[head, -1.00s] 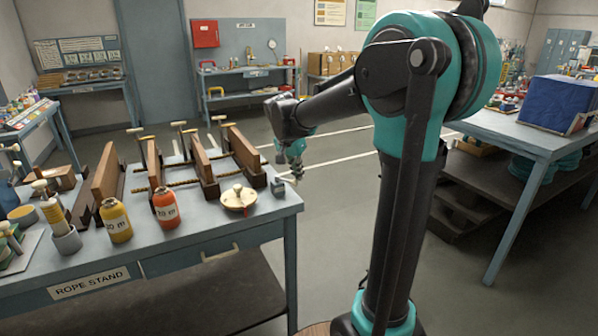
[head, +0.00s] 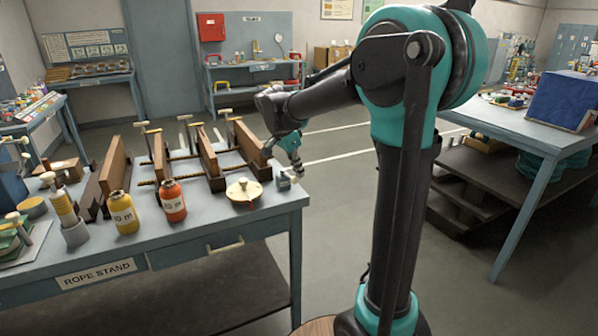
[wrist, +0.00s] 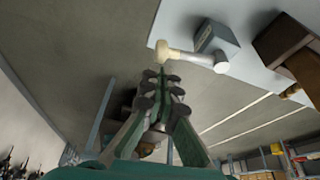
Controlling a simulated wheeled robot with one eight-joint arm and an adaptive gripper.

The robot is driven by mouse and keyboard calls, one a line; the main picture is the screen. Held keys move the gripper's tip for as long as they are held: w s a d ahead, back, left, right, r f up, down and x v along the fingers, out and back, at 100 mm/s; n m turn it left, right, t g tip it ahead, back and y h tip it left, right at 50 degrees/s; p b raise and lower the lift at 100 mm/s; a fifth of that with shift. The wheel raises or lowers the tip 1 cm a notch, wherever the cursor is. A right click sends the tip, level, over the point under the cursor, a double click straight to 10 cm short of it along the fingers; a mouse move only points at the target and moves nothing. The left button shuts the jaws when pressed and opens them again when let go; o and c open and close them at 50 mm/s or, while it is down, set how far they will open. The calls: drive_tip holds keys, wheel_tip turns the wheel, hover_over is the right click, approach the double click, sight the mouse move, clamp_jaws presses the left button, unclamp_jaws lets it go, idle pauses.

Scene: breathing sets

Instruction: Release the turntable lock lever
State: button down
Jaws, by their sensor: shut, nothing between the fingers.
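In the wrist view a lever with a cream ball knob (wrist: 162,51) and a pale metal shaft sticks out past the table edge, beside a small grey block (wrist: 216,40). I take it to be the lock lever. The grey block also shows at the bench's right corner in the head view (head: 283,181); the lever is hard to make out there. My gripper (wrist: 161,74) is shut and empty, its tips close to the knob; I cannot tell whether they touch. In the head view my gripper (head: 298,174) is just right of the block, at the bench edge.
The rope stand bench (head: 210,222) carries a round cream disc (head: 243,191), an orange bottle (head: 172,201), a yellow bottle (head: 122,213) and wooden clamp frames (head: 207,157) left of my gripper. Open floor lies to the right, before another table (head: 510,124).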

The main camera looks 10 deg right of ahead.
drive_tip(key=shift+w, duration=0.4)
drive_tip(key=shift+w+d+r, duration=0.1)
drive_tip(key=shift+w+d, duration=0.15)
drive_tip(key=shift+d, duration=0.2)
wheel_tip(320, 180, up, 10)
drive_tip(key=shift+s+a, duration=0.15)
drive_tip(key=shift+a, duration=0.1)
